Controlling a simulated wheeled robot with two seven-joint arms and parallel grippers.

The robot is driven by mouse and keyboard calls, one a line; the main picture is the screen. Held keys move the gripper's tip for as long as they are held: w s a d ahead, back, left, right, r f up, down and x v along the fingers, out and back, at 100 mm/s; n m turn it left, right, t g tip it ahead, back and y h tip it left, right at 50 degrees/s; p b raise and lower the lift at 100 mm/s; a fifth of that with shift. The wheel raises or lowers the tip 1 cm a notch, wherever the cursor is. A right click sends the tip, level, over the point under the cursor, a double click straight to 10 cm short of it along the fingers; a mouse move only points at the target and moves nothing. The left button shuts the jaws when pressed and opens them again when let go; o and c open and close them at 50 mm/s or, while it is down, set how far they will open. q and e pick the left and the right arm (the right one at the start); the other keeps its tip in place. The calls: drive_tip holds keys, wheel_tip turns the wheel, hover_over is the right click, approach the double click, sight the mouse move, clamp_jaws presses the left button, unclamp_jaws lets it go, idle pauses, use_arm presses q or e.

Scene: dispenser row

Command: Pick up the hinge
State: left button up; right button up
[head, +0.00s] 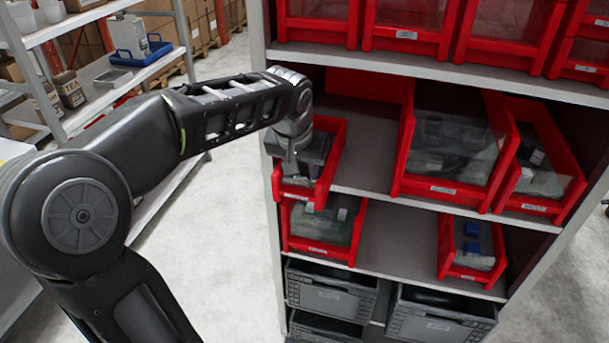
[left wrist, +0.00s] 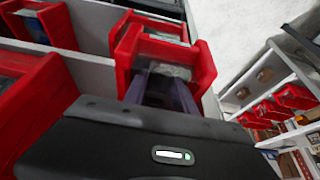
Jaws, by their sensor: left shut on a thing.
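My left gripper (head: 302,172) reaches down into a narrow red bin (head: 331,158) at the left end of the middle shelf. In the left wrist view its dark fingers (left wrist: 165,92) point into the red bin (left wrist: 206,66). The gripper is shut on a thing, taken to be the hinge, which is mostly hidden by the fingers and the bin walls. A greyish patch shows beyond the fingertips in the left wrist view, too small to tell its shape. My right gripper is in neither view.
A wide red bin (head: 449,188) with a clear front and another red bin (head: 537,205) stand to the right. Red bins (head: 320,250) and grey crates (head: 335,299) sit below. A shelf board (head: 560,92) runs overhead. Bare shelf lies right of my gripper's bin.

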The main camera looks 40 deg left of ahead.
use_arm(q)
drive_tip(key=shift+r, duration=0.1)
clamp_jaws()
wheel_tip(320, 180, up, 10)
drive_tip(key=shift+b, duration=0.4)
idle(0.5)
